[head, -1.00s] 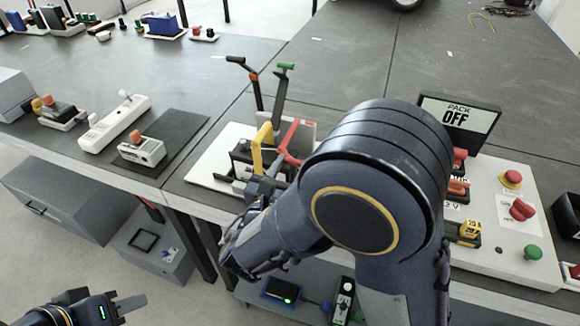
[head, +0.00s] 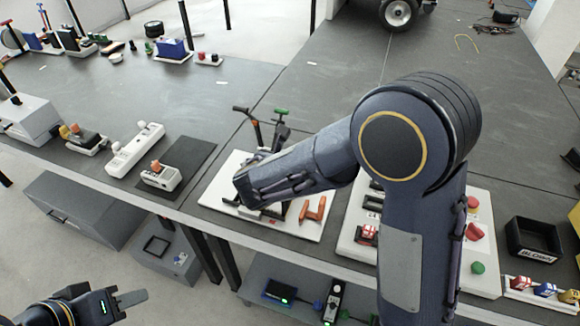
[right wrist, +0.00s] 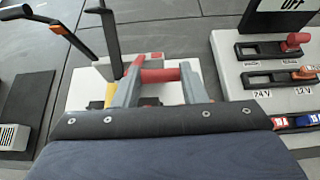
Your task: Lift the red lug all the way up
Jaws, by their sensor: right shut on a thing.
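The red lug (right wrist: 160,76) shows in the right wrist view as a short red bar between the two grey fingers of my right gripper (right wrist: 160,84). The fingers are shut on it, over a white board (right wrist: 78,92). In the head view my right arm hides that gripper and the lug it holds; I cannot tell the lug's height there. The same board (head: 222,183) shows around the arm. My left gripper (head: 108,297) is at the lower left of the head view, away from the table and touching nothing; its jaw gap is unclear.
Two upright levers (head: 279,125) stand behind my right arm. An orange-red T-shaped piece (head: 313,209) is at the board's right. A white switch panel (head: 484,276) stands further right, beside a black bin (head: 533,238). White devices (head: 135,148) stand to the left. The rear table is mostly clear.

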